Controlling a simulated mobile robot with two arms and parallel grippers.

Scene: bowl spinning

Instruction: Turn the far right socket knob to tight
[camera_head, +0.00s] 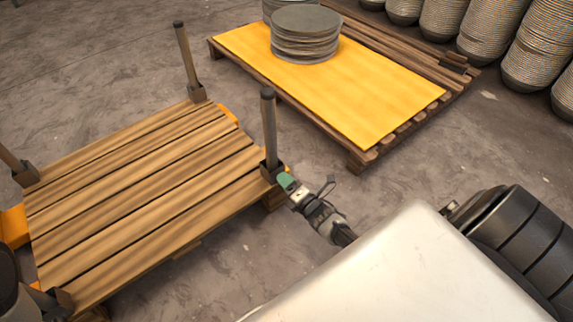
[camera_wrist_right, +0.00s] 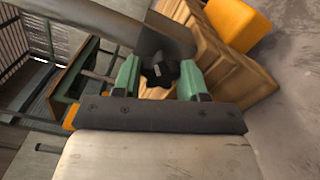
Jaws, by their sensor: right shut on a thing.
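A wooden pallet (camera_head: 140,185) has grey posts standing in dark sockets at its corners. The far right socket (camera_head: 270,168) holds an upright post (camera_head: 269,125). My right gripper (camera_head: 285,181), with green fingertips, is at the outer side of this socket. In the right wrist view, a black lobed knob (camera_wrist_right: 160,73) sits between the two green fingers of my right gripper (camera_wrist_right: 161,78), which is shut on it. The grey socket and post show just beyond the knob. In the head view the gripper hides the knob. My left gripper is not in view.
A second pallet with a yellow sheet (camera_head: 350,85) stands at the back, bearing stacked grey discs (camera_head: 305,35). Stacks of ribbed bowls (camera_head: 490,35) line the back right. Bare concrete floor lies between the two pallets.

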